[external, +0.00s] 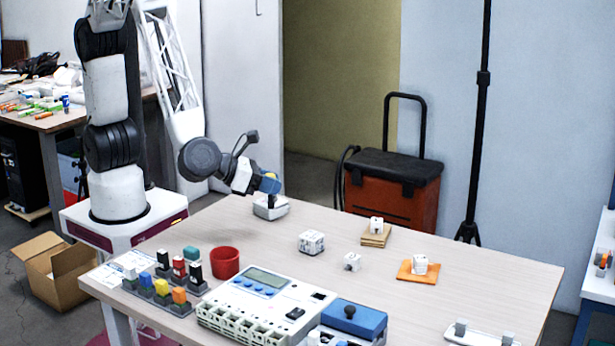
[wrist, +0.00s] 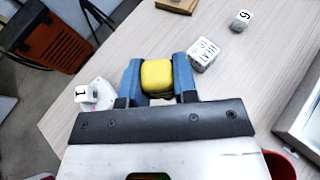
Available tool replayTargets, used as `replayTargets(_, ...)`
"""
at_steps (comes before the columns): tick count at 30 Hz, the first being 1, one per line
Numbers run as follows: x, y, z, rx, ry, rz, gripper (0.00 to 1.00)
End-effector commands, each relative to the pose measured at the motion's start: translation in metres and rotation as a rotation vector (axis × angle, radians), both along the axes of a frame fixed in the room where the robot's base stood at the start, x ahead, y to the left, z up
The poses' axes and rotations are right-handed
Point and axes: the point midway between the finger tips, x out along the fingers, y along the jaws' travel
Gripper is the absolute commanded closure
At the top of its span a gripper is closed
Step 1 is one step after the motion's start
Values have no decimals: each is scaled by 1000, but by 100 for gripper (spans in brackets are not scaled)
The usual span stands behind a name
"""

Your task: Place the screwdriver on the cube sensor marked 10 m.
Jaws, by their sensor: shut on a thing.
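My gripper (external: 270,184) is shut on a yellow block-like thing (wrist: 157,78), likely the screwdriver's handle seen from its end. A dark part shows below it in the external view. It hangs over or just beside a white and grey object (external: 270,208) near the table's back left edge; contact cannot be told. In the wrist view a white cube marked 1 (wrist: 86,93) sits left of the fingers. A larger white cube with several printed marks (external: 311,243) and a small cube (external: 352,262) stand to the right. No "10 m" mark is readable.
A white cube (external: 376,224) sits on wooden plates (external: 375,240), another (external: 420,263) on an orange cloth (external: 404,273). A red cup (external: 225,262), a meter box (external: 265,305), a blue-topped box (external: 355,319) and coloured blocks (external: 162,287) crowd the front. The back middle is clear.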

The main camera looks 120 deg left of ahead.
Motion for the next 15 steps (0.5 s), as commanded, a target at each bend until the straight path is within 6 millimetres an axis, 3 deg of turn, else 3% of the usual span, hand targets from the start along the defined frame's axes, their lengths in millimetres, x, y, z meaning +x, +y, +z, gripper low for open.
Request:
replayTargets(6, -34, 11, 5, 1, 0, 12, 96)
replayTargets(15, -52, 17, 7, 1, -1, 18, 96)
